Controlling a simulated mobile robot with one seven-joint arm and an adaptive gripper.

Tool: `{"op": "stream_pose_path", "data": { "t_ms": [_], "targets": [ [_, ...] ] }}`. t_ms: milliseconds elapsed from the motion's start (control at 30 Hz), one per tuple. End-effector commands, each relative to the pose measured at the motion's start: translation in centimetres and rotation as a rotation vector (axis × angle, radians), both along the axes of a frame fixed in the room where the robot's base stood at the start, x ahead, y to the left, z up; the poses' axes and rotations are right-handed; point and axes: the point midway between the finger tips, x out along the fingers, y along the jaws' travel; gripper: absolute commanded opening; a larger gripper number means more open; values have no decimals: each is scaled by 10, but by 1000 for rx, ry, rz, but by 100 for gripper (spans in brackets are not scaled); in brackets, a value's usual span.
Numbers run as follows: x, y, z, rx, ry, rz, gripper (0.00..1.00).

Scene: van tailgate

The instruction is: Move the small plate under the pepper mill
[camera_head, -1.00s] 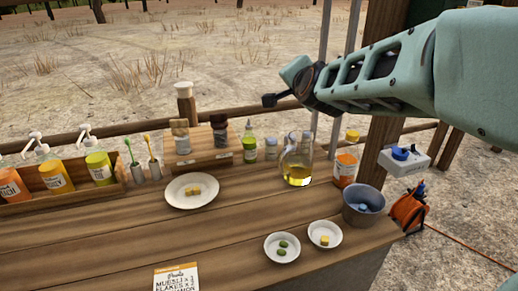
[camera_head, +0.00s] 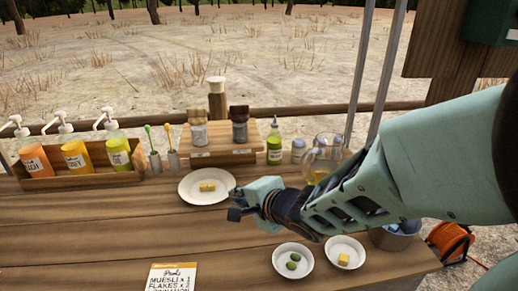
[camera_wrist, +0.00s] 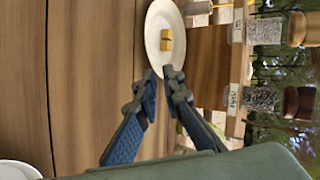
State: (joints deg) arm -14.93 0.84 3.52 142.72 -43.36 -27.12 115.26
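A white plate (camera_head: 190,189) with yellow pieces lies on the counter, and also shows in the wrist view (camera_wrist: 154,57). Two smaller white dishes lie nearer the front: one with green pieces (camera_head: 281,268) and one with yellow pieces (camera_head: 333,258). Behind a wooden riser stands a tall wooden mill-like piece with a pale top (camera_head: 217,100). Which is the pepper mill is unclear. My gripper (camera_head: 234,205) is open and empty, right of the plate; its fingers (camera_wrist: 161,78) point toward the plate's edge.
A wooden rack (camera_head: 82,178) of sauce bottles stands at the left. A green bottle (camera_head: 274,148) and a glass oil jug (camera_head: 318,165) stand right of the riser (camera_head: 222,156). A card (camera_head: 172,278) lies in front. The counter's front left is clear.

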Motion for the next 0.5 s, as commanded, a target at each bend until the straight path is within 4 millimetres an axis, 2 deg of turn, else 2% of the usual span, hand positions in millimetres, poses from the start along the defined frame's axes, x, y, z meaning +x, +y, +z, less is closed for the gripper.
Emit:
{"op": "stream_pose_path", "data": {
  "t_ms": [100, 200, 500],
  "targets": [
    [-13, 4, -13, 15, 43, 15, 8],
    [-13, 8, -19, 20, 52, 19, 8],
    [16, 36, -48, 19, 51, 20, 8]
  ]
}}
